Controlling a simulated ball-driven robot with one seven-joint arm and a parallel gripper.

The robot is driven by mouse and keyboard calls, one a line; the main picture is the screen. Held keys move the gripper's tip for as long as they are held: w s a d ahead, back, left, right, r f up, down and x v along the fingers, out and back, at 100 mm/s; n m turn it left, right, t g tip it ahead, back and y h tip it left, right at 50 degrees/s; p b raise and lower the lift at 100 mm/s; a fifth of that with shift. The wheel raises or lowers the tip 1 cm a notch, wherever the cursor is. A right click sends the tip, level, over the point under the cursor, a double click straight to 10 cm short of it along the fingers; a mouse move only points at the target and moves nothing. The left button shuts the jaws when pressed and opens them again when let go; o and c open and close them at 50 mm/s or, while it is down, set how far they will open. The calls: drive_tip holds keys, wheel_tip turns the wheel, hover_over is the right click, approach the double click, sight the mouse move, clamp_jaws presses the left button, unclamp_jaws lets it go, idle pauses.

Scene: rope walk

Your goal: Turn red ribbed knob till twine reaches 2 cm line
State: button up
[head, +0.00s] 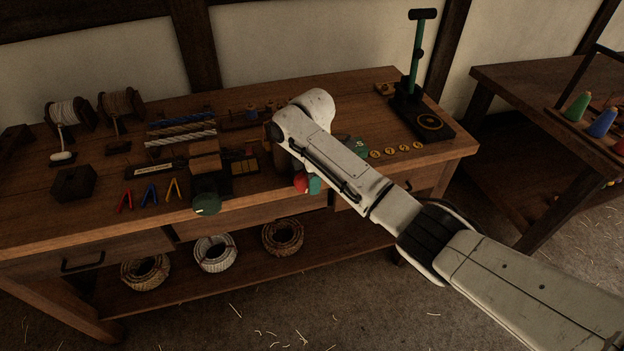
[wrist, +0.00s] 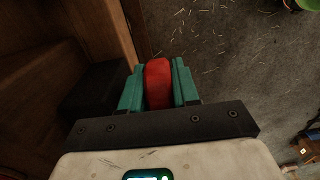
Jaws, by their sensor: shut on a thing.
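The red knob (wrist: 158,84) sits between the two teal fingers of my gripper (wrist: 158,88) in the wrist view, with a finger against each side. In the head view the red knob (head: 301,183) shows at the bench's front edge, with a teal fingertip (head: 315,185) beside it. My arm covers most of the gripper there. The twine and the 2 cm line cannot be made out; my arm hides the bench just behind the knob.
A green round knob (head: 206,204) juts from a dark block left of the red one. Coloured clips (head: 149,193), rope samples (head: 181,129) and spools (head: 68,113) lie on the bench (head: 40,225). A dark stand with a teal post (head: 415,60) is at the right. Floor in front is clear.

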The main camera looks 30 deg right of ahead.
clamp_jaws()
drive_tip(key=shift+f+y+p, duration=0.1)
drive_tip(key=shift+y+p, duration=0.2)
drive_tip(key=shift+y, duration=0.5)
drive_tip(key=o, duration=0.6)
unclamp_jaws()
drive_tip(key=shift+c, duration=0.2)
drive_tip(key=r, duration=0.3)
drive_tip(key=d+r, duration=0.1)
drive_tip(key=r, duration=0.6)
drive_tip(key=shift+s+d+r+b, duration=0.2)
drive_tip(key=shift+r+b, duration=0.15)
drive_tip(key=shift+b, duration=0.05)
